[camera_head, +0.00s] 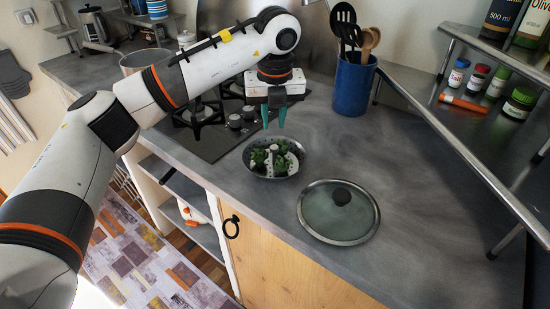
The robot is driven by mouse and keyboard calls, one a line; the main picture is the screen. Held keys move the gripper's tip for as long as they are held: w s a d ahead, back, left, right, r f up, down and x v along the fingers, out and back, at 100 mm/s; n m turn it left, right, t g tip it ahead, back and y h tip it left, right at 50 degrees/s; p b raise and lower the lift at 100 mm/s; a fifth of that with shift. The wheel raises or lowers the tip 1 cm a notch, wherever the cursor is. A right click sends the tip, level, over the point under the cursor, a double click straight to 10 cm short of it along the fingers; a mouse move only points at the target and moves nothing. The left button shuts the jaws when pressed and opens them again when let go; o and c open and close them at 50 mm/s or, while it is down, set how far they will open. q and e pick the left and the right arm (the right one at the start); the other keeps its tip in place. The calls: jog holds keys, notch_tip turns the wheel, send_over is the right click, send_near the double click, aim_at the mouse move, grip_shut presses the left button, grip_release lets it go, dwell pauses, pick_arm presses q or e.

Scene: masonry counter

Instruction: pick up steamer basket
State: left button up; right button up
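The steamer basket (291,173) is a round perforated metal dish on the grey counter, just right of the hob. It holds green pieces that look like broccoli (262,159). My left gripper (274,127) points down above the basket's far side. Its two teal fingers are apart with nothing between them, and they appear clear of the basket. My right gripper is not in view.
A glass lid (325,221) with a black knob lies on the counter (420,190) right of the basket. A blue utensil holder (351,88) stands behind. A metal shelf (490,125) with jars is at right. A pot (143,60) is at the hob's far left.

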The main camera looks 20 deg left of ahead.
aim_at(275, 148)
pick_arm(q)
jog(key=f, duration=0.3)
jog(key=shift+w+a, duration=0.1)
jog(key=shift+w, duration=0.15)
notch_tip(275, 148, down, 4)
jog(key=shift+s+f+p, duration=0.1)
jog(key=shift+s+p, duration=0.05)
jog(key=shift+p, duration=0.65)
jog(key=shift+f, duration=0.6)
grip_shut()
